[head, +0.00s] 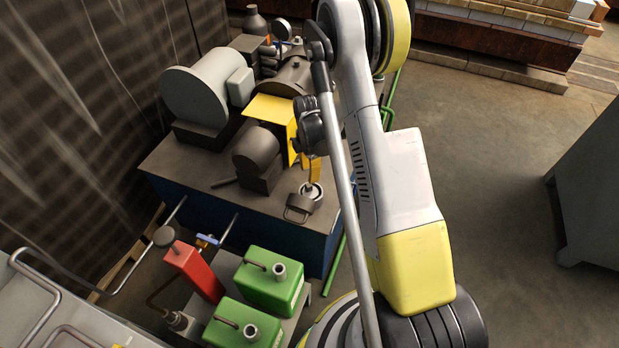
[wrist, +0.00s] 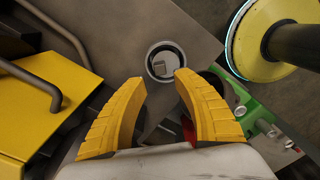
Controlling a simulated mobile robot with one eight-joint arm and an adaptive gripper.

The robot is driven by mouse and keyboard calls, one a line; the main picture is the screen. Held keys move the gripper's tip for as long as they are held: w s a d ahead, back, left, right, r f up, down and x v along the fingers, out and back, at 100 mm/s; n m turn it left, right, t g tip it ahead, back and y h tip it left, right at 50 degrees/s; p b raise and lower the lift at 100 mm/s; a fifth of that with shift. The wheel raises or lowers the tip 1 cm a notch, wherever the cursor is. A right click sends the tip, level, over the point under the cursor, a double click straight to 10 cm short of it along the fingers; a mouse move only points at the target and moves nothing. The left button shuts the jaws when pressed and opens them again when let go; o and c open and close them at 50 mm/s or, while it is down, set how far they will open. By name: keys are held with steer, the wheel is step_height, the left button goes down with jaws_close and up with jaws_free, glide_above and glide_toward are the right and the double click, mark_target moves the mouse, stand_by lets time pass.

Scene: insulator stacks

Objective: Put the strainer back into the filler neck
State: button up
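The filler neck (head: 312,190) is a round pale ring on top of the dark tank. I cannot tell whether that shape is part of the strainer, and I cannot pick out the strainer for certain in either view. My gripper (wrist: 160,80) has its two yellow fingers apart, with nothing visible held between them. In the head view my arm partly hides the gripper, which is above the neck.
A dark looped handle piece (head: 298,212) sits beside the neck. A yellow housing (wrist: 50,95) with a bent bar stands left of my fingers. Green cans (head: 268,282) and a red can (head: 195,270) stand in front of the tank (head: 290,240). Open floor (head: 490,190) lies to the right.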

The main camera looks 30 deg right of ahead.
step_height(320, 180, up, 5)
steer(key=p, duration=0.1)
step_height(320, 180, up, 12)
steer(key=m+t, duration=0.2)
steer(key=m, duration=0.2)
glide_above(309, 185)
steer(key=s+a, duration=0.1)
steer(key=a, duration=0.3)
steer(key=s+a+r+m+t, duration=0.2)
steer(key=s+a+r+m, duration=0.2)
steer(key=r, duration=0.5)
steer(key=s+a+r+m+t, duration=0.1)
steer(key=s+a+r+m, duration=0.2)
steer(key=s, duration=0.4)
steer(key=s+a+r+m+t, duration=0.2)
steer(key=s+a+r+m, duration=0.2)
steer(key=s, duration=0.3)
steer(key=shift+a+r+m, duration=0.15)
steer(key=shift+a+m, duration=0.05)
steer(key=shift+m, duration=0.6)
